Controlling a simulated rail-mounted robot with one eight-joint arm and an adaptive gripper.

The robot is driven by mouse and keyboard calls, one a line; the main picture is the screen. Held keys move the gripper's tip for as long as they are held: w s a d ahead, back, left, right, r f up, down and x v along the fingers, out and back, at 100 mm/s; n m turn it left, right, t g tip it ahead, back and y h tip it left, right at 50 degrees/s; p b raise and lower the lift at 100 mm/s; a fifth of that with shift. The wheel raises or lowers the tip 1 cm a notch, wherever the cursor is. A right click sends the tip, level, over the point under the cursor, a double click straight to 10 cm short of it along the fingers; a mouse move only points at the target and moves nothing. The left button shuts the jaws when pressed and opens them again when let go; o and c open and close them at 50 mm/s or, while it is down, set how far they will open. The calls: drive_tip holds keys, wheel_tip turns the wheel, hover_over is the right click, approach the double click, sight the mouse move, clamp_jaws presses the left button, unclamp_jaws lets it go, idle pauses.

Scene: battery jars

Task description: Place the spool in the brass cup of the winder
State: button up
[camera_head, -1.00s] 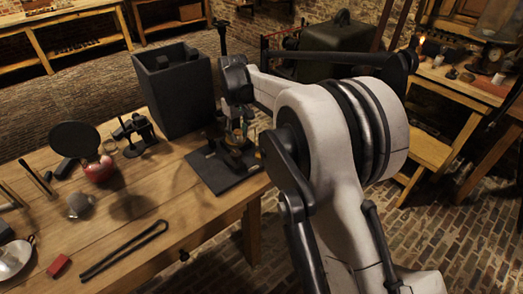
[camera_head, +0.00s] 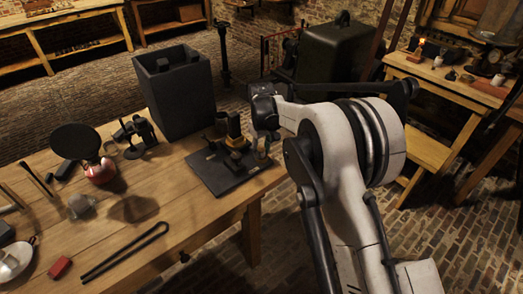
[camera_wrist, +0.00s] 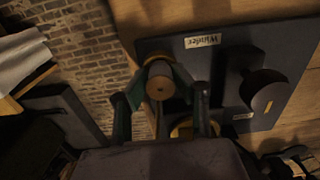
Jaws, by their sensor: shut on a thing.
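My gripper (camera_wrist: 161,103) is shut on the spool (camera_wrist: 160,82), a brown round-ended piece with a small dark centre, seen between the fingers in the wrist view. In the head view my gripper (camera_head: 263,152) is low over the right side of the winder (camera_head: 212,174), a dark flat base with uprights. The winder's base also shows in the wrist view (camera_wrist: 165,46), with a label reading "Winder". The brass cup (camera_head: 237,143) stands left of my gripper. A gold-coloured part (camera_wrist: 182,129) shows partly hidden behind a finger. Whether the spool touches the base cannot be told.
A dark post with a round top (camera_wrist: 264,90) rises from the winder's base. A tall dark bin (camera_head: 175,95) stands behind the winder. The table's right edge is close.

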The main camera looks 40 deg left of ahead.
sight(262, 149)
drive_tip(key=shift+f, duration=0.1)
drive_tip(key=o, duration=0.9)
drive_tip(key=shift+o, duration=0.2)
wheel_tip(262, 149, up, 12)
drive_tip(key=shift+r, duration=0.2)
